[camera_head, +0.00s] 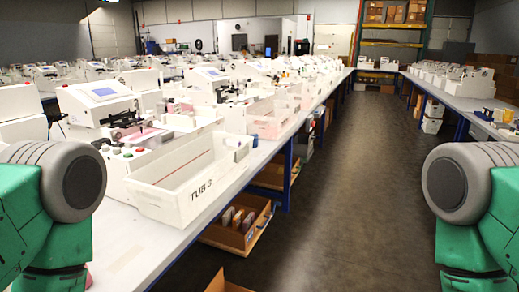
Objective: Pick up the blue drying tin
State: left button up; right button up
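I cannot make out a blue drying tin in the head view. A white tub marked "TUB 3" (187,182) stands near the front edge of the long white table (125,243), and its inside shows only in part. My green and grey arm parts show at the lower left and lower right edges. Neither gripper is in view.
White machines with small screens (101,105) line the table behind the tub. More tubs (268,116) stand farther along. Cardboard boxes (235,223) sit on a shelf below. The dark floor aisle (350,190) is clear. A second table (470,103) runs along the right.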

aim_at(255, 144)
jog(key=i+l, duration=0.1)
jog(key=l, duration=0.5)
jog(key=i+l, duration=0.1)
jog(key=l, duration=0.5)
jog(key=i+l, duration=0.25)
jog(key=i+l+u, duration=0.1)
jog(key=l, duration=0.35)
jog(key=i+l, duration=0.35)
jog(key=i+l+u, duration=0.1)
jog(key=l, duration=0.3)
jog(key=i+l, duration=0.35)
jog(key=i+l+u, duration=0.1)
jog(key=l, duration=0.35)
jog(key=i+l, duration=0.25)
jog(key=i, duration=0.2)
jog(key=i+l+u, duration=0.15)
jog(key=i, duration=0.35)
jog(key=i+l, duration=0.35)
jog(key=i+u, duration=0.05)
jog(key=i, duration=0.05)
